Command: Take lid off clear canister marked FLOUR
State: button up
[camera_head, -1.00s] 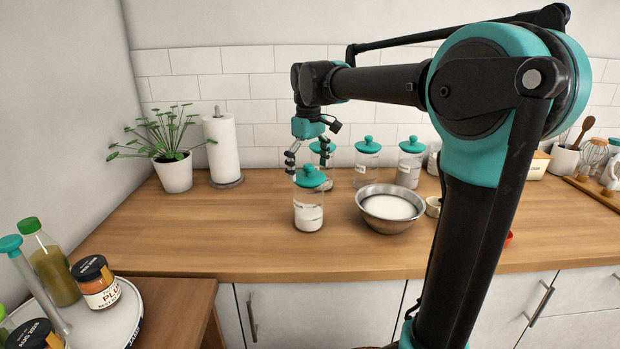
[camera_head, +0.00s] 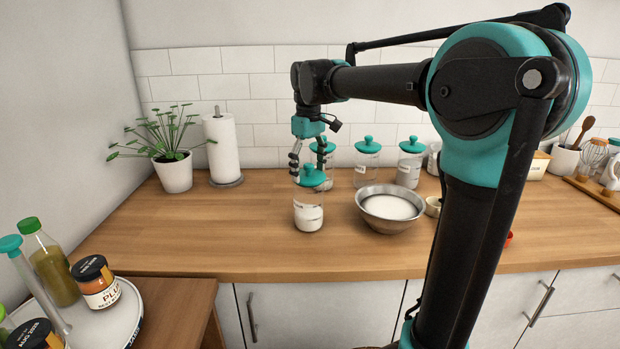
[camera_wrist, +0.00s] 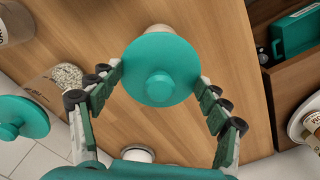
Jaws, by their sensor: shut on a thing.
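A clear canister (camera_head: 308,214) with white contents stands near the front of the wooden counter. Its label is too small to read. Its round teal lid (camera_head: 312,177) has a knob on top. In the wrist view the lid (camera_wrist: 158,68) sits between my fingertips, and part of the canister (camera_wrist: 172,31) shows beyond it. My gripper (camera_wrist: 160,77) points down from above, with one finger on each side of the lid's rim, shut on it. In the head view the lid is at the canister's top; I cannot tell whether there is a gap under it.
A metal bowl (camera_head: 391,207) of white powder stands close on the right. More teal-lidded canisters (camera_head: 367,158) stand behind. A paper towel roll (camera_head: 222,148) and a potted plant (camera_head: 174,172) are at the back left. The counter left of the canister is clear.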

jog(key=shift+r, duration=0.15)
jog(key=shift+r, duration=0.1)
jog(key=shift+c, duration=0.2)
jog(key=shift+r, duration=0.15)
grip_shut()
jog(key=shift+r, duration=0.4)
jog(key=shift+r, duration=0.2)
jog(key=shift+r, duration=2.4)
jog(key=shift+s, duration=0.1)
